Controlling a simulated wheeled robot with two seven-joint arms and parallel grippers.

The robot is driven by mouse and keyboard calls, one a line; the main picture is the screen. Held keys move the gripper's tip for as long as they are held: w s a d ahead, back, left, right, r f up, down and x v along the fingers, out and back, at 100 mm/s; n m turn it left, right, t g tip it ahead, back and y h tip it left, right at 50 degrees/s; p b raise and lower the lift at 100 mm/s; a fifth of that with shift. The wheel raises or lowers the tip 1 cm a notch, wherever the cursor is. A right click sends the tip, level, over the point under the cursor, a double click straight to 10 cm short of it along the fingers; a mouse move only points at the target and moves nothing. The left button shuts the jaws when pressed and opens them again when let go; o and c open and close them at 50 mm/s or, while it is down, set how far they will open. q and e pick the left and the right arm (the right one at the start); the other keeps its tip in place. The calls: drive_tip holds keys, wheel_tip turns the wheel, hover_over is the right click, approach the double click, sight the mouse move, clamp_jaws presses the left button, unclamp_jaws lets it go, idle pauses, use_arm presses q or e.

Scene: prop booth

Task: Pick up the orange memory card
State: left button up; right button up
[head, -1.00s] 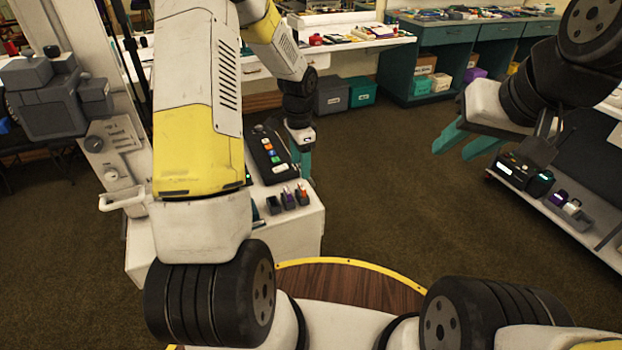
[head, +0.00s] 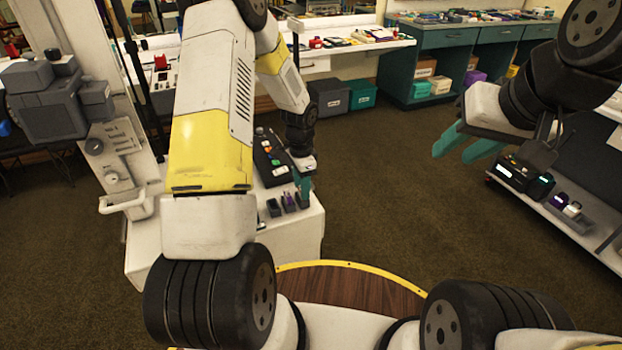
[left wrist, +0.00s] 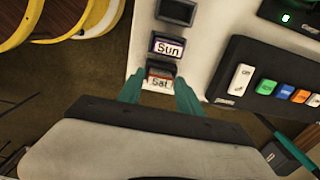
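The orange memory card (left wrist: 160,77) stands in a small dark holder on the white counter in the left wrist view. Its pale label reads "Sat". My left gripper (left wrist: 157,88) is open, with one teal finger on each side of this card; whether they touch it cannot be told. In the head view my left gripper (head: 304,188) is low over the counter's right edge and largely hides the card. My right gripper (head: 455,148) is open and empty, far off at the right.
A purple card (left wrist: 167,48) labelled "Sun" stands in the neighbouring holder, with a dark holder (left wrist: 176,12) beyond. A black button panel (left wrist: 270,82) lies beside them on the white counter (head: 290,232). A trolley (head: 565,215) stands at the right. Brown floor lies between.

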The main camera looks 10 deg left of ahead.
use_arm(q)
clamp_jaws()
